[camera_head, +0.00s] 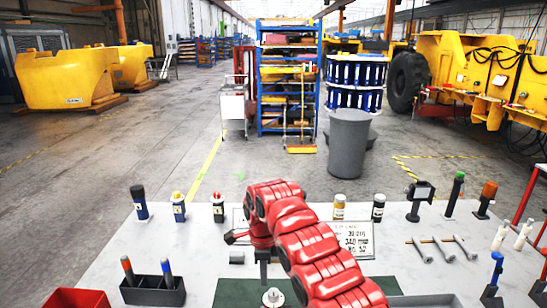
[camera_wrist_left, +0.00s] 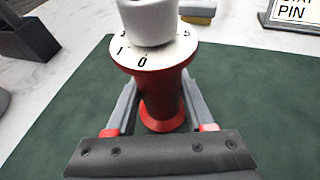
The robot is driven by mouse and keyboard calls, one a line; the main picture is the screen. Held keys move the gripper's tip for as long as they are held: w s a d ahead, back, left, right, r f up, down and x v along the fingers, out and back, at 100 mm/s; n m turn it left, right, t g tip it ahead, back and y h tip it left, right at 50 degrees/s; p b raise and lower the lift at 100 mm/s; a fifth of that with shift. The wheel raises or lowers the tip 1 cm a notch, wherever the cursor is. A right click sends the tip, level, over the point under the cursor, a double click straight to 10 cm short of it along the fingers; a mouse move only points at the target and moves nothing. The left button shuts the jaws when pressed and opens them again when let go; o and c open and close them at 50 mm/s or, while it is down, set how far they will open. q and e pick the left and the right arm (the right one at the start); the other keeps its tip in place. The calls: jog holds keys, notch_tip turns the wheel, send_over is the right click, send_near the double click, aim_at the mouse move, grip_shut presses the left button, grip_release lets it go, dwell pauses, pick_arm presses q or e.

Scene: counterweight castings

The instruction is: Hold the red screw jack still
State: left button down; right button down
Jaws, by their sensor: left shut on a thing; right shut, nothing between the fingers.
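The red screw jack (camera_wrist_left: 160,98) stands upright on a dark green mat (camera_wrist_left: 70,120) in the left wrist view. It has a white numbered dial (camera_wrist_left: 178,52) and a pale round knob (camera_wrist_left: 148,22) on top. My left gripper (camera_wrist_left: 158,88) is shut on its red body, one finger on each side. In the head view only the jack's pale top (camera_head: 273,297) shows at the bottom edge. My right gripper (camera_head: 264,277) points down, shut and empty, just above and left of that top in the picture. My left gripper does not show there.
A dark bin (camera_head: 152,291) holding two tools stands at left, beside a red tray (camera_head: 76,300). A sign (camera_head: 352,240) stands behind my right arm. Bottles and tools line the back; several metal pins (camera_head: 440,249) lie at right.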

notch_tip(320, 180, down, 6)
dwell(0.9)
jog(key=shift+w+d, duration=0.25)
jog(key=shift+d, duration=0.25)
dwell(0.6)
jog(key=shift+s+a, duration=0.15)
jog(key=shift+a, duration=0.1)
notch_tip(320, 180, up, 6)
jog(key=shift+a, duration=0.2)
dwell(0.4)
